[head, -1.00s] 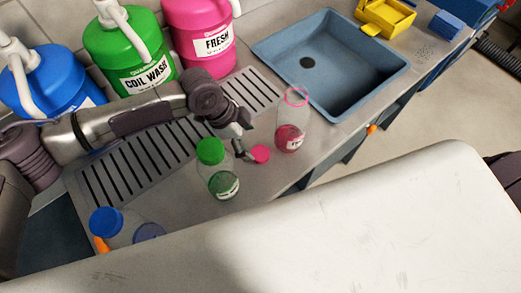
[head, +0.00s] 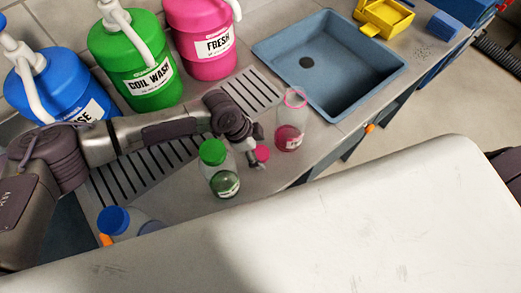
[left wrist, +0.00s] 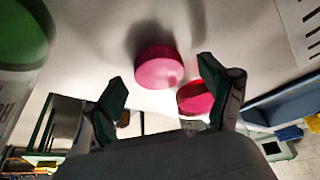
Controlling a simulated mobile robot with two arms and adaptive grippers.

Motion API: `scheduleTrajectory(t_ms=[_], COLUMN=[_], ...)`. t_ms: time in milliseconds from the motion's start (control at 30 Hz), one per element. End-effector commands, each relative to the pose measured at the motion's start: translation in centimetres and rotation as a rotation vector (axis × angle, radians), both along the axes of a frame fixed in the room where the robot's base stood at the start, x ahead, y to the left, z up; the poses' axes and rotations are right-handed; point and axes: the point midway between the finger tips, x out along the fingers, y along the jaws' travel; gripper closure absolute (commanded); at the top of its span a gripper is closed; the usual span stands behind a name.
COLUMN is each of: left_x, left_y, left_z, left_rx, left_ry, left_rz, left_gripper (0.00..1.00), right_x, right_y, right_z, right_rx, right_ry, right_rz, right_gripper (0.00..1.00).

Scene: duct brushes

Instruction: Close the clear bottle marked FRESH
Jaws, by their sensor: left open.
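The clear bottle (head: 289,139) with pink liquid and a pink ring at its open mouth stands upright on the counter, in front of the blue sink. Its label is too small to read. A loose pink cap (head: 262,153) is on the counter to its left; it also shows large in the left wrist view (left wrist: 158,67). My left gripper (head: 254,160) is open and empty, low beside the cap. In the left wrist view its fingers (left wrist: 168,103) are apart, with the cap just beyond them. A pink shape, likely the bottle's liquid, shows partly behind one finger. My right gripper is out of view.
A green-capped bottle (head: 222,175) stands close left of my left gripper. A blue-capped bottle (head: 118,222) is farther left. Large blue, green and pink jugs line the wall, the pink one (head: 205,45) reading FRESH. The sink (head: 330,60) is behind the clear bottle.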

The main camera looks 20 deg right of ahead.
Motion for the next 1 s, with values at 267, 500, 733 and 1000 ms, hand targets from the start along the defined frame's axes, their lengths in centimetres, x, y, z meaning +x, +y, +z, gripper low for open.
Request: scheduleTrajectory(t_ms=[267, 500, 733, 1000], left_x=[0.0, 0.0, 0.0, 0.1], left_y=[0.0, 0.0, 0.0, -0.1], left_z=[0.0, 0.1, 0.1, 3.2], left_rx=[0.000, 0.000, 0.000, -0.006], left_ry=[0.000, 0.000, 0.000, -0.004], left_rz=[0.000, 0.000, 0.000, -0.003], left_gripper=[0.31, 0.59, 0.59, 0.59], right_x=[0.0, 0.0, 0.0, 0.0], right_y=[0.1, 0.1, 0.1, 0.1], right_z=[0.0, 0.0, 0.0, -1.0], right_rx=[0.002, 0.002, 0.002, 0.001], right_ry=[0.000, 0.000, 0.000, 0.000], right_rz=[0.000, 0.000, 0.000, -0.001], right_gripper=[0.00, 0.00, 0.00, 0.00])
